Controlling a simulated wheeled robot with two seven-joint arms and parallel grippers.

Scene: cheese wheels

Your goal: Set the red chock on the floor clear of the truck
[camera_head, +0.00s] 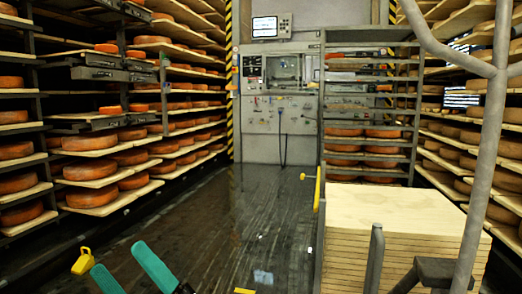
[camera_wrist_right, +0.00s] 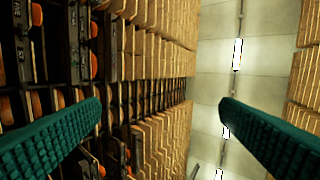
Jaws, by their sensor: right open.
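My right gripper (camera_head: 117,256) is at the lower left of the head view, with two teal fingers spread apart. In the right wrist view its fingers (camera_wrist_right: 160,108) are wide apart with nothing between them. I see no red chock in either view. A small yellow block-like piece (camera_head: 83,261) shows just left of the fingers; I cannot tell whether they touch. A tall metal rack (camera_head: 322,105) with cheese wheels and a stack of pale boards (camera_head: 395,208) stand at the right; I cannot tell which is the truck. My left gripper is not in view.
Shelves of cheese wheels (camera_head: 90,142) line the left side, and more shelves (camera_head: 470,140) the right. A control panel (camera_head: 280,110) fills the back wall. Grey metal tubes (camera_head: 484,150) cross the right foreground.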

